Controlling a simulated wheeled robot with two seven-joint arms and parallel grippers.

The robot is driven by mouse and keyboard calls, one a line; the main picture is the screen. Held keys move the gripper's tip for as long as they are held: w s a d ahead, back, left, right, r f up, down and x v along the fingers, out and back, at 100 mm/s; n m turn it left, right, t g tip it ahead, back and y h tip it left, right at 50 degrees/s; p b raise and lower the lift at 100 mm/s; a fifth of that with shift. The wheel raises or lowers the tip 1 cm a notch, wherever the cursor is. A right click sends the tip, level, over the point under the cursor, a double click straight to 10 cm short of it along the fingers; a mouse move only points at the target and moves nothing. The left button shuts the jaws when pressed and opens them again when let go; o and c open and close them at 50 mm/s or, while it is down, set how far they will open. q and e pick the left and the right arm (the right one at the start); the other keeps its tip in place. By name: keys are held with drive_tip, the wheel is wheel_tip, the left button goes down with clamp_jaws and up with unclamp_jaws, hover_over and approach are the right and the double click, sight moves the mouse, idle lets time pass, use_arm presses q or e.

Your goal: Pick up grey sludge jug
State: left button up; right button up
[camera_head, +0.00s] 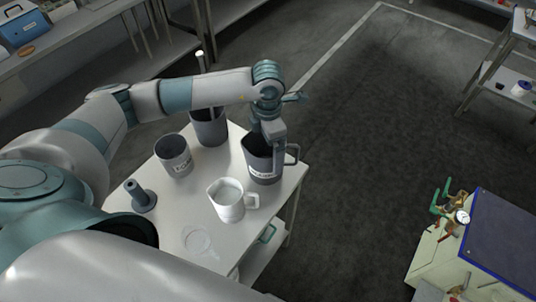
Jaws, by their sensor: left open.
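The grey sludge jug (261,170) stands upright near the right edge of the white table, with a white label on its front and its handle on the right. My left gripper (277,148) points down over the jug's right side, between its mouth and its handle. The gripper is open. Its fingers overlap the rim in the view, and I cannot tell whether they touch it. The gripper hides part of the jug's rim and wall. My right gripper is not in view.
On the table (183,213) a white jug (229,205) stands in front of the grey jug. A labelled grey cup (174,160), a dark container (210,131) and a grey pestle-like piece (141,198) stand further left. Open floor lies to the right.

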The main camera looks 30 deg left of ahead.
use_arm(q)
drive_tip(key=shift+f, duration=0.45)
drive_tip(key=c, duration=1.2)
drive_tip(key=shift+r, duration=0.15)
drive_tip(key=w+d+r+b, duration=0.5)
drive_tip(key=d+r+b, duration=0.3)
drive_tip(key=d+r, duration=0.2)
drive_tip(key=shift+d+r, duration=0.3)
drive_tip(key=shift+r, duration=0.1)
